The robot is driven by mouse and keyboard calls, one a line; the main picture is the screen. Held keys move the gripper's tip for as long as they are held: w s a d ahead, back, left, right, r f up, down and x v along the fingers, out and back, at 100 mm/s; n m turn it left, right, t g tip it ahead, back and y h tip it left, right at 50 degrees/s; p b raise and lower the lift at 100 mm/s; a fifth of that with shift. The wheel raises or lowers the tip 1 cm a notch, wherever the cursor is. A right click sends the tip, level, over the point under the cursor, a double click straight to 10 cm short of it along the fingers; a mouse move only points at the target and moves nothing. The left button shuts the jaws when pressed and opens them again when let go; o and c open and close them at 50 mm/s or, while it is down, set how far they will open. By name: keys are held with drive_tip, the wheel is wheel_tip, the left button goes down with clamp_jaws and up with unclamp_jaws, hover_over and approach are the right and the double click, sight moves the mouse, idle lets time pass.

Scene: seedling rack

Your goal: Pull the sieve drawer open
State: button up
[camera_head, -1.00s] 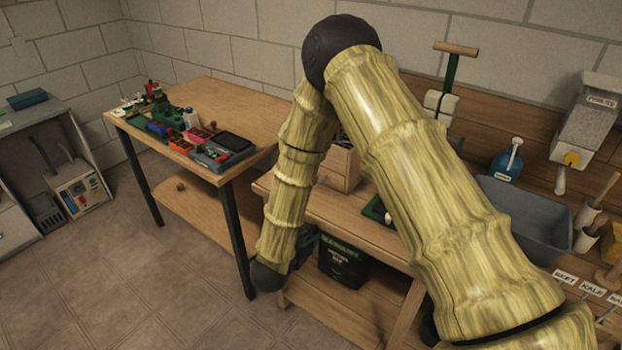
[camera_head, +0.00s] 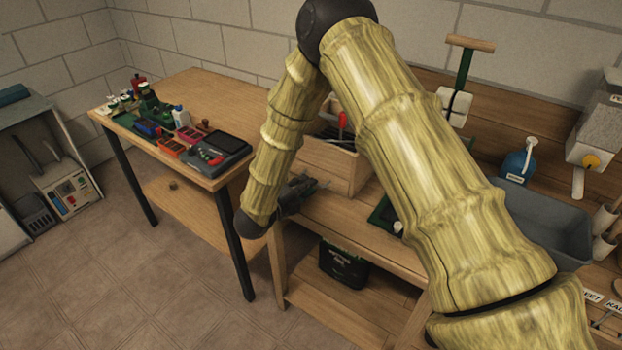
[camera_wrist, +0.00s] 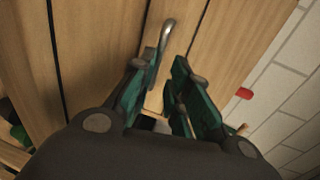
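A small wooden drawer box (camera_head: 338,165) stands on the bench, partly hidden behind my arm. In the wrist view its wooden front (camera_wrist: 105,45) is close, crossed by dark gaps, with a curved metal handle (camera_wrist: 166,36). I cannot tell from a label which panel is the sieve drawer. My gripper (camera_head: 304,187) is beside the box front in the head view. In the wrist view my gripper (camera_wrist: 166,72) is open, its teal-padded fingers apart. The handle is just beyond the fingertips, nearer the left one; I cannot tell if they touch.
A red-handled tool (camera_head: 342,122) sticks up from the box top. A second table (camera_head: 215,90) with trays and bottles stands to the left. A grey tub (camera_head: 540,215) is at the right of the bench. A black bag (camera_head: 343,265) sits on the lower shelf.

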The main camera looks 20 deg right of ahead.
drive_tip(key=w, duration=0.1)
drive_tip(key=w+d+f, duration=0.1)
drive_tip(key=shift+w+d+f, duration=0.2)
drive_tip(key=shift+w+d, duration=0.05)
drive_tip(key=shift+w, duration=0.05)
drive_tip(key=shift+w+d+p, duration=0.1)
drive_tip(key=shift+d+p, duration=0.25)
drive_tip(key=shift+d+r, duration=0.15)
drive_tip(key=shift+d, duration=0.15)
drive_tip(key=shift+w+f, duration=0.2)
drive_tip(key=shift+f, duration=0.05)
drive_tip(key=shift+s+r, duration=0.1)
drive_tip(key=shift+r, duration=0.05)
clamp_jaws()
drive_tip(key=shift+a, duration=0.1)
